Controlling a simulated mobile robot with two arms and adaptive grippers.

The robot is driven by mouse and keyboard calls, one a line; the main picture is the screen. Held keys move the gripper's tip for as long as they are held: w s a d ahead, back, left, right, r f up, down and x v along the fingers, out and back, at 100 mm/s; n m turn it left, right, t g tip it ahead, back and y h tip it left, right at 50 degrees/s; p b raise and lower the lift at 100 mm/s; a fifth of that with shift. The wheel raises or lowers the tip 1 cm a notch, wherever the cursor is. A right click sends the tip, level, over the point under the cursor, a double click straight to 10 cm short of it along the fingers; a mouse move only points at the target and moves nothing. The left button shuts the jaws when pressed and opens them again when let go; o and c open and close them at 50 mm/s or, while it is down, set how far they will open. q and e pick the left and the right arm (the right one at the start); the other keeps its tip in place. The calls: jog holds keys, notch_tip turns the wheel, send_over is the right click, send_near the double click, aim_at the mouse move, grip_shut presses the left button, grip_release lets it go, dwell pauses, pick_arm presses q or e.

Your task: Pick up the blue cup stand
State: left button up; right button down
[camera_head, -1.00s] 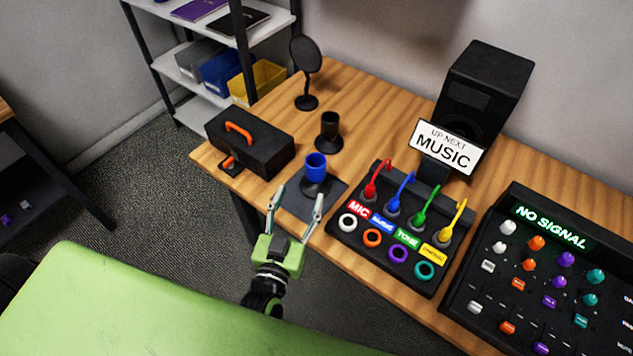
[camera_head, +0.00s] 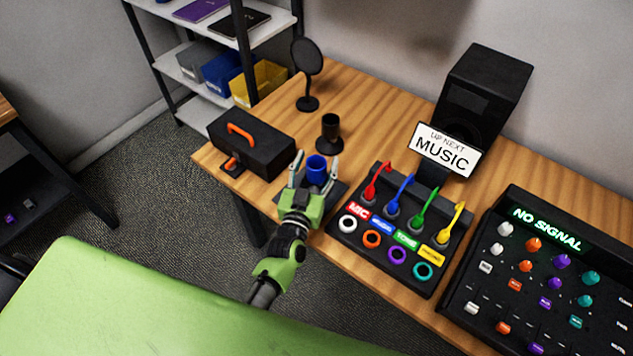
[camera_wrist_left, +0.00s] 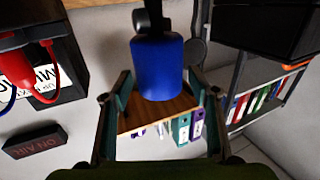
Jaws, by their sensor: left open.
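The blue cup stand (camera_head: 317,168) stands near the front edge of the wooden table, its blue cup on a dark base. My left gripper (camera_head: 316,166) is open, with one finger on each side of the blue cup. The gripper body hides part of the base. In the left wrist view the blue cup (camera_wrist_left: 158,68) is between and beyond the open fingers (camera_wrist_left: 160,108). I cannot tell whether either finger touches it. My right gripper is not in view.
A black toolbox (camera_head: 262,150) with an orange handle is left of the cup. A black cup stand (camera_head: 329,130) is behind it. A cable box (camera_head: 340,222) with coloured plugs is close on the right. A round black filter (camera_head: 307,56) stands farther back.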

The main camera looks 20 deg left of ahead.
pick_arm(q)
grip_shut()
jog(key=shift+w+r, duration=0.1)
dwell(0.3)
